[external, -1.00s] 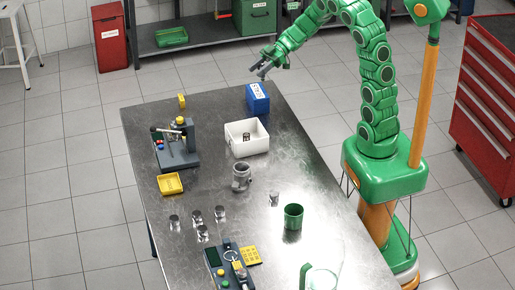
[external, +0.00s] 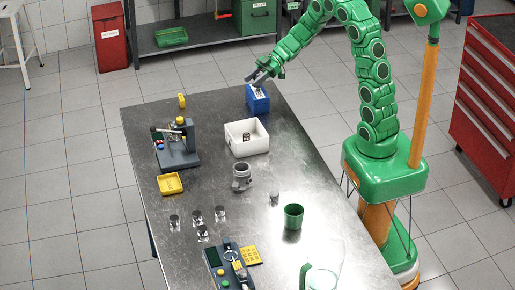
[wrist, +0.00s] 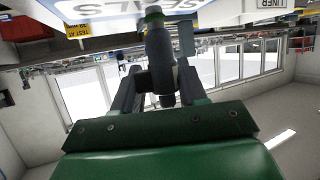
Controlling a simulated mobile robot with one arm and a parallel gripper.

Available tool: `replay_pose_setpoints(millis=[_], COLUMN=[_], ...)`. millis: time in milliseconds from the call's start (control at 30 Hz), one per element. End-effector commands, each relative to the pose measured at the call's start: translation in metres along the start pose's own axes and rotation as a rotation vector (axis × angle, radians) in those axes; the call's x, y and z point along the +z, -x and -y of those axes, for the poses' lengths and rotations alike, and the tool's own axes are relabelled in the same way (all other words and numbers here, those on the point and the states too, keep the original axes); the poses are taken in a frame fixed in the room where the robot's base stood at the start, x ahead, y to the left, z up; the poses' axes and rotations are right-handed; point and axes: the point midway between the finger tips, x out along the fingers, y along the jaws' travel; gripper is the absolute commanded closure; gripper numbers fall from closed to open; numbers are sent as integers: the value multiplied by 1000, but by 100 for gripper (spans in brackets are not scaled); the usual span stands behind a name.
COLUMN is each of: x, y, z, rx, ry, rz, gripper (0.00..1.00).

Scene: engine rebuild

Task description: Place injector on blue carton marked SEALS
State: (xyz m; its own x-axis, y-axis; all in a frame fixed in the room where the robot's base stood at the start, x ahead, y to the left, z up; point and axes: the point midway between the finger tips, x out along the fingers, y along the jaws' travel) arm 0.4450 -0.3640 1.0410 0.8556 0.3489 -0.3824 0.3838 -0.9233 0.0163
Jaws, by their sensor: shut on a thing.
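The blue carton (external: 259,105) stands at the far edge of the metal table in the external view. Its white label, lettered SEALS (wrist: 175,12), fills the top of the wrist view. My gripper (external: 259,80) is just above the carton's top. In the wrist view my gripper (wrist: 160,75) is shut on the dark grey injector (wrist: 157,48), whose green-tipped end overlaps the label. I cannot tell whether the injector touches the carton. In the external view the injector is too small to separate clearly from the fingers.
A white open bin (external: 247,139) holding a small dark part stands in front of the carton. A dark fixture (external: 177,152), a yellow tray (external: 171,184), a grey metal part (external: 242,177) and a green cup (external: 293,217) stand further along the table (external: 215,112).

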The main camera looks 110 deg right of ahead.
Motion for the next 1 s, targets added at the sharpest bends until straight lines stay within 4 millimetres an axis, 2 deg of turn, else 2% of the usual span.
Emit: replay_pose_setpoints(millis=[233,267,400,767,1000], x=[3,2,2,0,0], y=[-1,-1,-1,0,18], z=[0,0,0,0,-1], rx=[0,0,0,0,3], ry=[-1,-1,-1,0,0], rz=[0,0,0,-1,1], gripper=[89,55,34,33,33])
